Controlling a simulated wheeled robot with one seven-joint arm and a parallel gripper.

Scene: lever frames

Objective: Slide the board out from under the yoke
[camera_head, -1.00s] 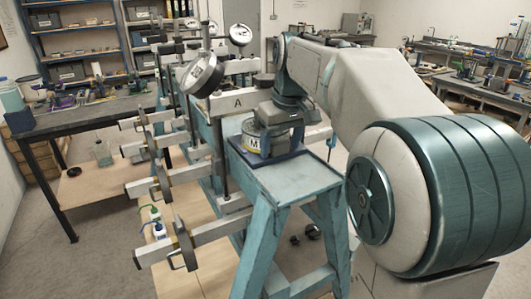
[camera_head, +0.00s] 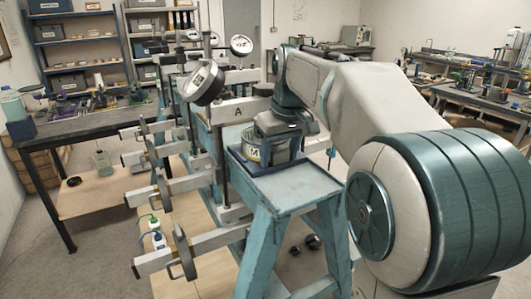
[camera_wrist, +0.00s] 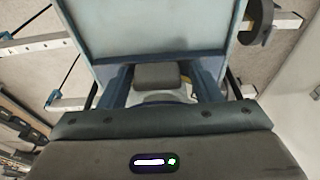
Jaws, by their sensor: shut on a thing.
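A pale can marked M (camera_head: 253,153) stands on a dark blue board or tray (camera_head: 262,169) on top of the blue stand. My gripper (camera_head: 277,140) reaches down over the can with a finger on either side, and it is shut on the can. The wrist view shows both fingers (camera_wrist: 162,88), with a grey block (camera_wrist: 157,74) between them and part of a pale round rim below. A light lever beam marked A (camera_head: 238,112) lies behind the can, with an upright rod. I cannot tell which part is the yoke. My gripper hides much of the can.
The stand's bare light-blue top (camera_head: 290,190) lies in front of the can. Several lever beams with round weights (camera_head: 184,252) stick out to the left. Dial gauges (camera_head: 203,82) rise above the frame. A dark bench (camera_head: 85,118) stands at the left.

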